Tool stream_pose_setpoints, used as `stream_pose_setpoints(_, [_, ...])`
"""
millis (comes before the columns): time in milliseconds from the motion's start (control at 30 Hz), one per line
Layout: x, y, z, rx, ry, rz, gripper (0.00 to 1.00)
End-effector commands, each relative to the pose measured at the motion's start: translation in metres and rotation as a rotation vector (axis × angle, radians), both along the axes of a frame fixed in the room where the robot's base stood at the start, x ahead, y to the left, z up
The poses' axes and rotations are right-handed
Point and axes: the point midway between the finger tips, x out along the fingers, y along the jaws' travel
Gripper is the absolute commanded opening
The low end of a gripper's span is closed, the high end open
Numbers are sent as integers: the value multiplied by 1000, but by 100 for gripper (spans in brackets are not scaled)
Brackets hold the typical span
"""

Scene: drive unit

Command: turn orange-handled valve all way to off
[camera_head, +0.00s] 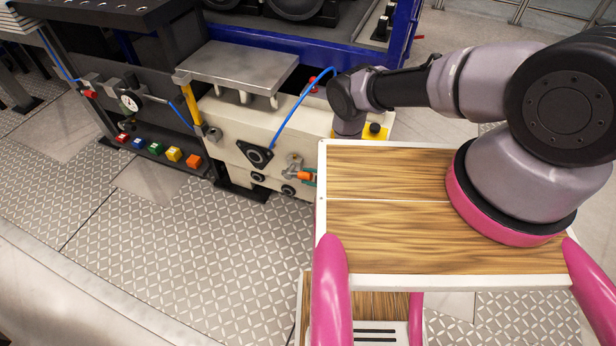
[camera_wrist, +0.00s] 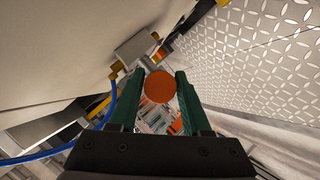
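The orange-handled valve (camera_head: 304,176) is on the lower front of the cream machine body, with a grey metal fitting beside it. In the wrist view, the round orange end of its handle (camera_wrist: 159,87) faces the camera. My gripper (camera_wrist: 159,80) has its two green fingers one on each side of this handle end, with what looks like a narrow gap at the left. The fingers stand apart and look open; firm contact cannot be made out.
A blue hose (camera_head: 300,112) arcs over the machine front and passes left of the fingers in the wrist view (camera_wrist: 108,108). A black triangular flange (camera_head: 255,155) sits left of the valve. Coloured buttons (camera_head: 173,153) line the left panel. Patterned floor (camera_head: 170,260) lies clear in front.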

Motion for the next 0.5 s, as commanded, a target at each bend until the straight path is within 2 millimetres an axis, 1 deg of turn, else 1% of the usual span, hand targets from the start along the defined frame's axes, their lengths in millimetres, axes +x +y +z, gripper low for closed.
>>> stream_pose_setpoints(367, [0, -1, 1, 0, 0, 0, 70])
stream_pose_setpoints(500, [-6, -10, 6, 0, 2, -2, 70])
